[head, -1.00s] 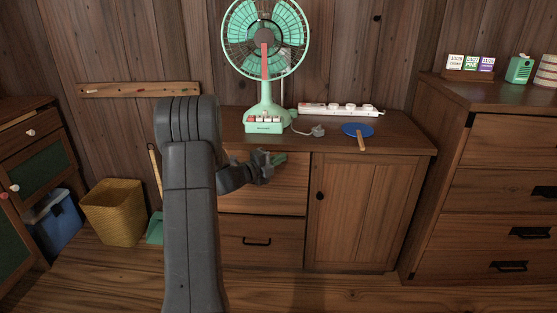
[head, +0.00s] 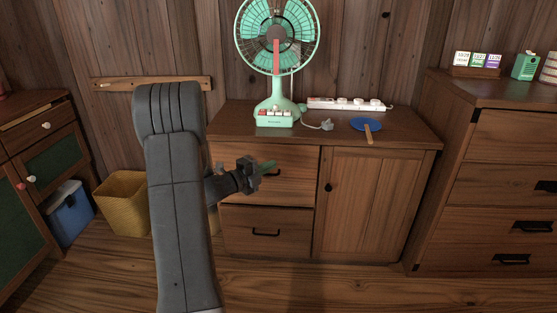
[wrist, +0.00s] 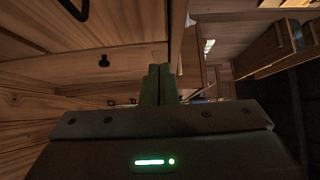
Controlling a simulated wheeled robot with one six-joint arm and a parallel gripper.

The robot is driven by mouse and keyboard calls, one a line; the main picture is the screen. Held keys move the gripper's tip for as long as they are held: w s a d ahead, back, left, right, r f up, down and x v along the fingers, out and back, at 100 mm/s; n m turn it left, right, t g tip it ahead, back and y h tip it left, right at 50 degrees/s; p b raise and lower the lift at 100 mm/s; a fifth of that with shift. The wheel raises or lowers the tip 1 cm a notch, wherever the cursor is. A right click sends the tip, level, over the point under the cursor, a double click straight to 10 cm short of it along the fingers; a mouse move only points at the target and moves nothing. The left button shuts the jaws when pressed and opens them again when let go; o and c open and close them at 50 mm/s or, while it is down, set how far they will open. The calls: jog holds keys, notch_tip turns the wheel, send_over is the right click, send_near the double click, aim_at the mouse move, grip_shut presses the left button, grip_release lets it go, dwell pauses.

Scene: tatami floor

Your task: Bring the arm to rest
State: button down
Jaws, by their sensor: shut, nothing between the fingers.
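My gripper (head: 268,165) is shut and empty, with its green fingertips together, in front of the upper drawer of the low wooden cabinet (head: 385,205). My arm rises in the left half of the head view and bends over, with the wrist pointing right. In the wrist view the closed fingers (wrist: 159,84) stand upright in the middle, with wooden fronts and dark handles beyond them. I cannot tell from the head view how far the fingertips are from the drawer front.
A green fan (head: 277,60), a white power strip (head: 348,104), a grey plug (head: 318,125) and a blue round fan (head: 366,124) are on the cabinet top. A yellow basket (head: 122,205) and blue bin (head: 70,212) stand left. A taller chest (head: 490,190) stands right.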

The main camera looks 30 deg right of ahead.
jog(key=shift+s+a, duration=0.15)
jog(key=shift+a, duration=0.4)
